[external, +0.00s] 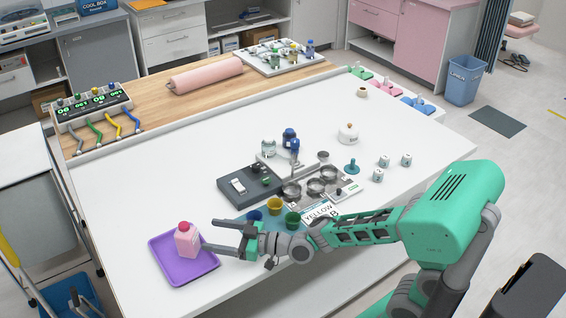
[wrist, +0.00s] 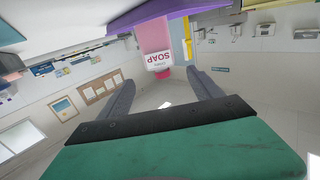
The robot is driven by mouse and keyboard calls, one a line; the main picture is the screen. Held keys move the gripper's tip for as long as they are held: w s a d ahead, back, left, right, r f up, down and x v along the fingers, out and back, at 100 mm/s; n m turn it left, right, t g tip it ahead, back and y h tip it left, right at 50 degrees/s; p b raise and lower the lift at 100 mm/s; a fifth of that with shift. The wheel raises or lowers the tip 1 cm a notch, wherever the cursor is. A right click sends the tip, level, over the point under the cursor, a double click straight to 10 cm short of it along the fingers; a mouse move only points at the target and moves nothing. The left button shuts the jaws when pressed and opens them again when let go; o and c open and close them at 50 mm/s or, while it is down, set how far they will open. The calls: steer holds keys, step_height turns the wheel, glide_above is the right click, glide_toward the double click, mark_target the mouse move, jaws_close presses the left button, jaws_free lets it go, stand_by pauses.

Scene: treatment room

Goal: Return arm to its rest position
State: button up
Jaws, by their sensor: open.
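My gripper (external: 232,238) is open and empty, low over the near left part of the white table, just right of the purple tray. Its two grey fingers also show in the wrist view (wrist: 160,92), spread apart. A pink soap bottle (external: 187,240) with a red cap stands upright on the purple tray (external: 167,266). In the wrist view the soap bottle (wrist: 154,45) appears upside down beyond the fingers, apart from them, with its SOAP label showing. My green and grey arm reaches from the right side across the front of the table.
Yellow, blue and green cups (external: 274,206) stand close behind my wrist, beside a YELLOW card (external: 318,213). A dark grey box (external: 248,184), metal bowls (external: 314,187) and small white blocks (external: 406,160) lie farther back. The table's left middle (external: 150,180) is clear.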

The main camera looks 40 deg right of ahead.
steer(key=s+d+r+m+g+h+p, duration=0.2)
steer(key=d+h+p, duration=0.35)
steer(key=d, duration=0.45)
steer(key=s+d+r+m+g+h+p, duration=0.1)
steer(key=s+d+m+g+h+p, duration=0.2)
steer(key=d+p, duration=0.5)
steer(key=s+d+r+m+g+h+p, duration=0.1)
steer(key=s+d+m+g+h+p, duration=0.1)
steer(key=s+d, duration=0.9)
steer(key=d+m+g+h, duration=0.1)
steer(key=d+g+h, duration=0.1)
steer(key=shift+d+r, duration=0.3)
steer(key=shift+r, duration=0.05)
